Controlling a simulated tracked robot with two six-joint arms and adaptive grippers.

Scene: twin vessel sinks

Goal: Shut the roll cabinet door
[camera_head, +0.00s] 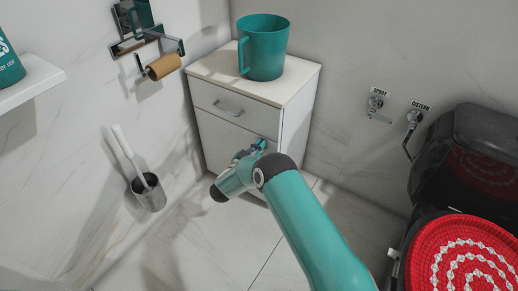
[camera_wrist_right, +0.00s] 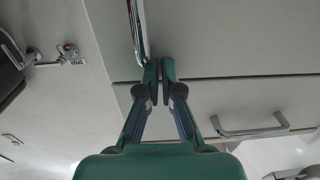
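The white roll cabinet (camera_head: 218,143) stands in the back corner, with a drawer above and a door below. In the head view my right arm covers much of the door, and I see no clear gap at it. My right gripper (camera_head: 250,150) is at the cabinet front, below the drawer handle (camera_head: 229,108). In the right wrist view the fingertips (camera_wrist_right: 160,68) are nearly together with nothing seen between them. They are close to the door (camera_wrist_right: 225,40), beside the end of its metal handle (camera_wrist_right: 138,28). I cannot tell whether they touch. My left gripper is not in view.
A teal mug (camera_head: 265,50) stands on the cabinet top. A paper roll holder (camera_head: 163,67) and a toilet brush in a cup (camera_head: 150,194) are on the left wall. A black toilet with a red cover (camera_head: 465,262) is at right. Floor (camera_head: 215,240) before the cabinet is clear.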

